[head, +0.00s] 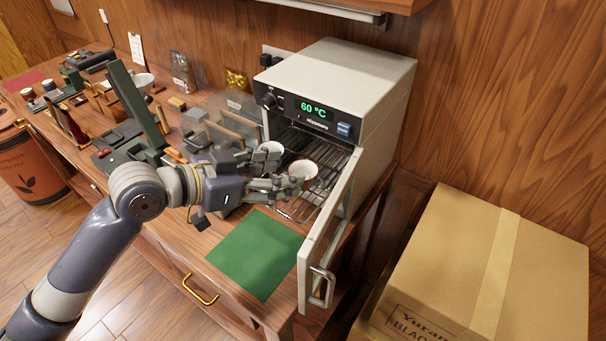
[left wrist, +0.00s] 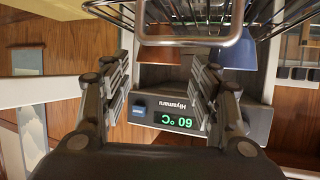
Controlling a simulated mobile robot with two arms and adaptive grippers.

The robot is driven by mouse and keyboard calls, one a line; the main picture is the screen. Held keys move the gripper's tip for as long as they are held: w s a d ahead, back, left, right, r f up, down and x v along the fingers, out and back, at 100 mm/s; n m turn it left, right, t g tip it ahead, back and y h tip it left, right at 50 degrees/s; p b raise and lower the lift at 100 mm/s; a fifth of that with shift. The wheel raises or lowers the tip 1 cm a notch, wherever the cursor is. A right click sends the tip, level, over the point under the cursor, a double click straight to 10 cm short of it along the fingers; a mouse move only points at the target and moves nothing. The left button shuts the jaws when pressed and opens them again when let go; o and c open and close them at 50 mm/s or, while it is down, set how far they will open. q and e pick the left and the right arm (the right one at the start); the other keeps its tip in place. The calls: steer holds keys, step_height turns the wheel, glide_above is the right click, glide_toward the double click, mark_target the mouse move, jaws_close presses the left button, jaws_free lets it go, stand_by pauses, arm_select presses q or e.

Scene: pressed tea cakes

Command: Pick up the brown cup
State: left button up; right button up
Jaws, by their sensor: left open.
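The brown cup (head: 304,170) stands on the wire rack at the mouth of the open oven, its pale inside showing from above. In the left wrist view, which is upside down, the brown cup (left wrist: 168,54) shows between my fingers, partly behind the rack's wires. My left gripper (head: 291,184) is open at the near side of the cup; its fingers (left wrist: 163,70) are apart. I cannot tell whether they touch the cup. My right gripper is not in view.
A blue cup (left wrist: 238,55) with a pale inside stands beside the brown one (head: 270,150). The oven (head: 345,85) reads 60 °C, and its open door (head: 328,235) stands close right of my gripper. A green mat (head: 255,254) lies bare in front. A cardboard box (head: 540,260) is at right.

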mark_target(313, 168)
arm_select(q)
steer(key=shift+p+x, duration=0.45)
steer(key=shift+x, duration=1.5)
steer(key=shift+s+r, duration=0.1)
steer(key=c, duration=0.8)
steer(key=shift+c, duration=0.2)
